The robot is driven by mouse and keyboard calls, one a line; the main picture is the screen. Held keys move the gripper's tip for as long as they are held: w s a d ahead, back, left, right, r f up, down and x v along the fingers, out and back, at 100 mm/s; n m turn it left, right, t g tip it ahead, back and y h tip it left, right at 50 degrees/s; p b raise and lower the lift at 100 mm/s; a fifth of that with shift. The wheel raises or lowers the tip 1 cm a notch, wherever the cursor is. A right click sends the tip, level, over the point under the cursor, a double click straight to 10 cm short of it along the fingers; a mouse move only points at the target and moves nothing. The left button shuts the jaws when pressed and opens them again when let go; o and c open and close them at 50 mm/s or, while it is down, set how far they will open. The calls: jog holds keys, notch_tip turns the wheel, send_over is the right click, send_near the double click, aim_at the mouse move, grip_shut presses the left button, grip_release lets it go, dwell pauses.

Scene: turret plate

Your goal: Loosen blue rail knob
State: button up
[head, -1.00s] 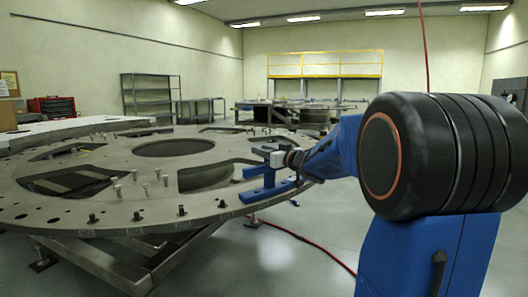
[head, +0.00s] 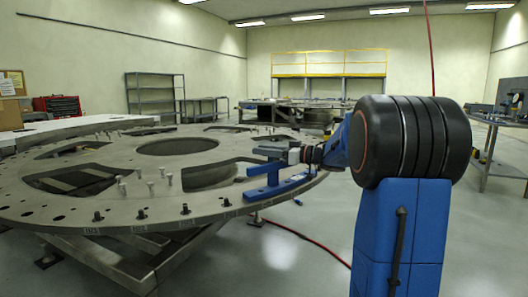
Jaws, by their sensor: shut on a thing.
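The blue rail (head: 290,186) lies along the right edge of the big grey turret plate (head: 95,214), with a short blue post rising from it. My gripper (head: 272,150) is at the top of this post, reaching in from the right. Its jaws look shut at the post's top, on the rail's knob. The knob itself is hidden by the jaws and too small to make out.
Several bolts (head: 150,188) stand upright on the plate, which has large cut-outs. A red hose (head: 310,249) runs over the floor below. A workbench (head: 500,122) stands at the right. Shelves (head: 155,95) stand at the back wall.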

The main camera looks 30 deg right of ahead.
dwell(0.3)
jog(key=o, duration=1)
jog(key=shift+o, duration=0.2)
jog(key=v, duration=1.7)
jog(key=shift+d, duration=0.2)
jog(key=shift+s, duration=0.15)
